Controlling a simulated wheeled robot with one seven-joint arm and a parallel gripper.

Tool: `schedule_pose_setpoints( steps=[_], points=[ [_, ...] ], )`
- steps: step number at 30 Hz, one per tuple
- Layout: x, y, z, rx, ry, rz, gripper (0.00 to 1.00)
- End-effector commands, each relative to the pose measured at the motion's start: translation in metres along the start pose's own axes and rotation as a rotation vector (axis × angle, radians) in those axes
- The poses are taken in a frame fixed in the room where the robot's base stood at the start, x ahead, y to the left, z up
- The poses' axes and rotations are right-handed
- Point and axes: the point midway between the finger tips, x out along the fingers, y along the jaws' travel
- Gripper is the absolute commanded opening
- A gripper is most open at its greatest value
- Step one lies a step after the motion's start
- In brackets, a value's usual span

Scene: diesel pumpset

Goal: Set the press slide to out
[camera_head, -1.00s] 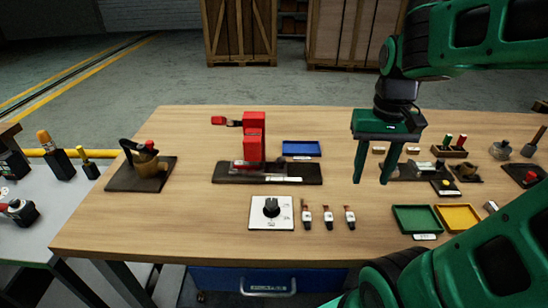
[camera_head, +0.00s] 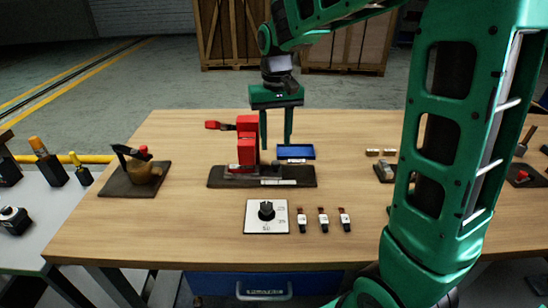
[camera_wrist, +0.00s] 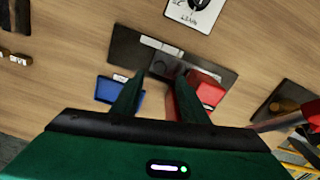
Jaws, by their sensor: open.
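The press has a red upright body (camera_head: 247,140) on a dark base plate (camera_head: 300,176), with a red-ended handle (camera_head: 219,125) pointing left. Its slide sits low on the base by the body, and I cannot tell its position. In the wrist view the dark base (camera_wrist: 205,60) and red body (camera_wrist: 204,90) show ahead of my fingers. My gripper (camera_head: 276,148) is open and empty, fingers pointing down, just right of the red body and behind the base. The wrist view shows its two fingers (camera_wrist: 155,95) apart, the right one overlapping the red body in view.
A blue tray (camera_head: 296,152) lies right behind the base. A white dial plate (camera_head: 254,222) and several small tagged items (camera_head: 323,220) lie in front. A dark board with a brass pot (camera_head: 143,172) stands at left.

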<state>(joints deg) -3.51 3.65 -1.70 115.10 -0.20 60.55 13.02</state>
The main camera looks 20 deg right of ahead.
Motion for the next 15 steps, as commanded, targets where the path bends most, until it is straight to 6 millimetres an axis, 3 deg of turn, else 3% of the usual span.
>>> schedule_pose_setpoints(
  steps=[6,15],
  points=[
    [0.039,0.000,0.001,0.000,-0.003,0.001,0.40],
    [0.064,0.000,0.001,0.000,0.000,0.000,0.40]
  ],
)
